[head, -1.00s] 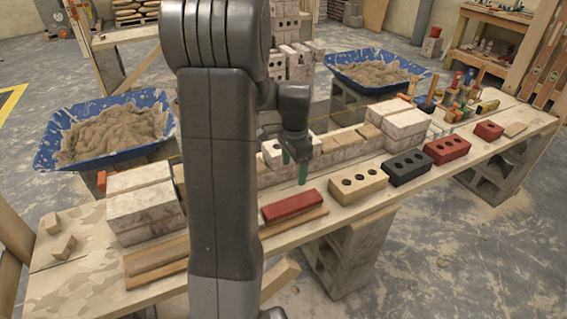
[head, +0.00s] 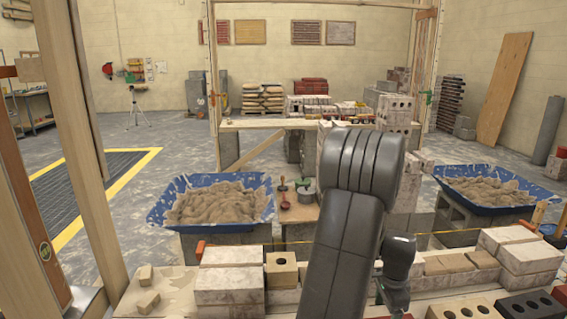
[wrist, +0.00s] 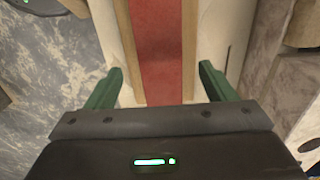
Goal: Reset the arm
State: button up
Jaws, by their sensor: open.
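My gripper (wrist: 161,70) is open, its two green fingers spread apart with nothing held between them. In the head view my gripper (head: 388,297) is low beside my dark arm, partly cut off by the bottom edge.
Pale brick stacks (head: 230,283) line the workbench, with a cored tan brick (head: 463,311) and a dark one (head: 530,305) at right. Blue mortar tubs (head: 160,210) (head: 487,208) stand behind. A wooden post (head: 78,140) rises at left.

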notch_tip(320, 180, down, 4)
jog(key=shift+f, duration=0.1)
jog(key=shift+r, duration=0.2)
dwell(0.3)
